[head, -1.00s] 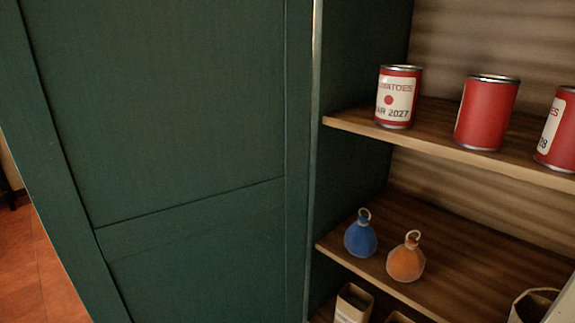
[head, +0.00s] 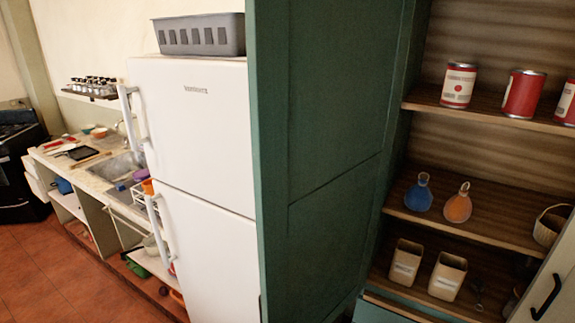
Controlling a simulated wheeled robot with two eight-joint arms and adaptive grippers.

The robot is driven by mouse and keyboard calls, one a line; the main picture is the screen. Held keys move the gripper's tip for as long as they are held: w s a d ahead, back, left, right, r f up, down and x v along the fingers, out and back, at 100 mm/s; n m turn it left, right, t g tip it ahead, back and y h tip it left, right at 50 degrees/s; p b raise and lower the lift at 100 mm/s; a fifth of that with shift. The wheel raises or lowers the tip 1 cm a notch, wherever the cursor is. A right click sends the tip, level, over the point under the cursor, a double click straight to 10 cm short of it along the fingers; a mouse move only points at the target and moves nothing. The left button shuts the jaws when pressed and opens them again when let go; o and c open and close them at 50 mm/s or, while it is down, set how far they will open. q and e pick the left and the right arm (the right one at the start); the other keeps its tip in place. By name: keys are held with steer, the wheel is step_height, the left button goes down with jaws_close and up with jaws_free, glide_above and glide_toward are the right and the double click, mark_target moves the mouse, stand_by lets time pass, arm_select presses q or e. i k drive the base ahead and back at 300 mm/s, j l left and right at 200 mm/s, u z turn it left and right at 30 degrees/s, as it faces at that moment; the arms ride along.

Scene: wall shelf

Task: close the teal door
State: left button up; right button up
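The teal door (head: 320,130) stands open in the middle of the head view. It is a tall panelled door, seen at a slant, joining the cupboard at its right side. Neither of my grippers is in view.
A white fridge (head: 200,140) with a grey basket (head: 200,35) on top stands left of the door. Red cans (head: 459,84), a blue bottle (head: 418,195), an orange bottle (head: 458,205) and boxes (head: 405,262) fill the shelves. A pale door (head: 545,285) with a black handle is at the lower right. Red floor (head: 50,265) is clear at lower left.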

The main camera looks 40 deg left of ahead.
mark_target(325, 78)
steer(key=k+j+z, duration=0.25)
steer(key=k+j, duration=0.35)
steer(key=j, duration=0.2)
steer(key=j+z, duration=0.2)
steer(key=j, duration=0.65)
steer(key=j+z, duration=0.25)
steer(key=j, duration=0.6)
steer(key=k+j+u, duration=0.35)
steer(key=i+l, duration=0.05)
steer(key=l, duration=0.05)
